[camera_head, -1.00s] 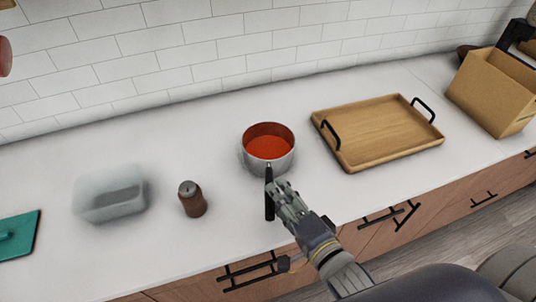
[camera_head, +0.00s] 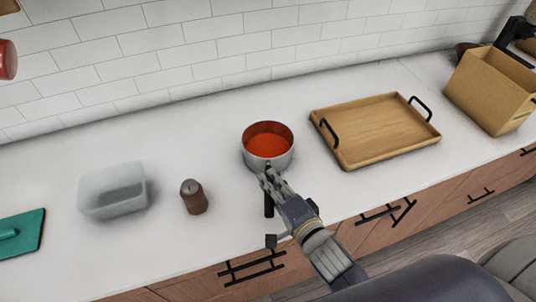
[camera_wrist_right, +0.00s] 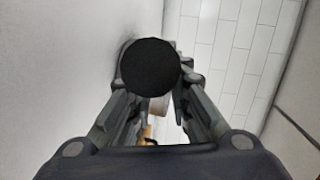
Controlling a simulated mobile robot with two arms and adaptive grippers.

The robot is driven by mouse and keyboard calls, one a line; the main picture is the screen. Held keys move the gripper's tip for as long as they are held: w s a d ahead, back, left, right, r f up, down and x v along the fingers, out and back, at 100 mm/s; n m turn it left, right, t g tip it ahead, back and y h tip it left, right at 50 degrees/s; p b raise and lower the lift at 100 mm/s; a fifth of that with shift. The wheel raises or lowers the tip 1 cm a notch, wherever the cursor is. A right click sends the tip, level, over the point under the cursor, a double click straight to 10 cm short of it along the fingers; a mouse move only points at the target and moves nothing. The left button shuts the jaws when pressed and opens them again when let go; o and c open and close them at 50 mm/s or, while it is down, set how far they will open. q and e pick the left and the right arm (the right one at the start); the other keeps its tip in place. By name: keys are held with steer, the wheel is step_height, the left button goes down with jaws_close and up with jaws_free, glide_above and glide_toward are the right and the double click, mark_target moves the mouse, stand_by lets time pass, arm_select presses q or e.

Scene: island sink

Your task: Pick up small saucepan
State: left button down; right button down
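The small saucepan (camera_head: 281,160) stands upright on the white counter in the head view, with orange-red contents inside. Its black handle (camera_head: 268,208) points toward me. My right gripper (camera_head: 267,174) is at the handle, close to the pan's near wall, and covers part of the handle. In the right wrist view the round black end of the handle (camera_wrist_right: 150,77) sits in front of the camera, with fingers on both sides of it. It hides the fingertips, so I cannot tell whether they press on the handle. My left gripper is not in view.
A wooden tray (camera_head: 385,149) with black grips lies right of the pan. A cardboard box (camera_head: 487,94) stands farther right. A brown shaker (camera_head: 193,199), a translucent container (camera_head: 112,202) and a teal object (camera_head: 22,240) are to the left. The counter behind the pan is clear.

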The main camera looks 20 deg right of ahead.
steer(key=shift+r, duration=0.15)
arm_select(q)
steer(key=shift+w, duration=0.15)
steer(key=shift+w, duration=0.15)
